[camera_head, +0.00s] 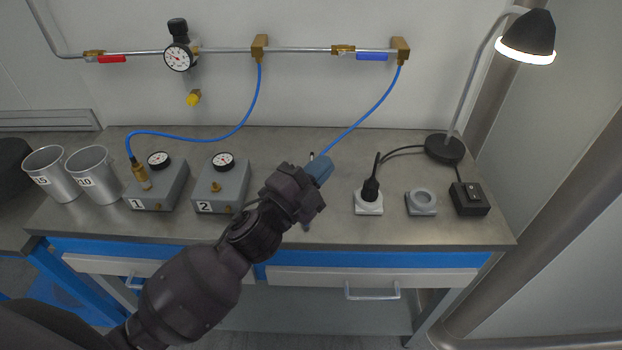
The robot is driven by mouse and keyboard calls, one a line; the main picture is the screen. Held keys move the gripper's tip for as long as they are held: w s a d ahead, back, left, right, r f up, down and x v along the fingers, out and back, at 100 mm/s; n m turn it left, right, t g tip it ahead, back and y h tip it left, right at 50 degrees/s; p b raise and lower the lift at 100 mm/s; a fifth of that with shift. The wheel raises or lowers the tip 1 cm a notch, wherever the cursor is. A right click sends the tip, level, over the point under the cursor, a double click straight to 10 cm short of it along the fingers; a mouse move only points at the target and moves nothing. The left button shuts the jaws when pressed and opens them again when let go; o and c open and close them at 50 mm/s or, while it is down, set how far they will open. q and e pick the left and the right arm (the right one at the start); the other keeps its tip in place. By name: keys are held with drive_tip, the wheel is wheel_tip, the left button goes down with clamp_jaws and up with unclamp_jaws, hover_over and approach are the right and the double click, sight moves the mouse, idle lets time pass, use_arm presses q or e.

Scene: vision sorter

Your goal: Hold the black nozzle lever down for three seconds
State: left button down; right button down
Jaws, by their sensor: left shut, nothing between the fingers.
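My left gripper (322,166) reaches in from the lower left over the middle of the bench. The air nozzle on the hose is mostly hidden by my gripper. A small dark piece shows just left of the fingertips; I cannot tell if it is the black lever. Whether the fingertips touch the lever cannot be seen. My right gripper is not in view.
Gauge boxes 1 (158,187) and 2 (222,186) stand left of my gripper, with two metal cups (95,174) farther left. A white socket with a black plug (370,190), a grey socket (421,201), a switch box (470,199) and a lamp (444,149) stand right.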

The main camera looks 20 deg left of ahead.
use_arm(q)
drive_tip(key=d+r+m+g+h+p, duration=0.15)
drive_tip(key=d+m+g+h, duration=0.85)
drive_tip(key=m+g, duration=1.35)
drive_tip(key=w+a+m+t+y, duration=0.1)
drive_tip(key=w+a+m+y, duration=0.3)
drive_tip(key=a+y, duration=0.3)
drive_tip(key=w+a+r+m+t+y, duration=0.1)
drive_tip(key=w+a+m+y, duration=0.3)
drive_tip(key=a+y, duration=0.3)
drive_tip(key=m+y, duration=0.1)
drive_tip(key=y, duration=0.3)
drive_tip(key=shift+w+a+r+t, duration=0.25)
drive_tip(key=shift+w+a+t, duration=0.1)
drive_tip(key=shift+a, duration=0.05)
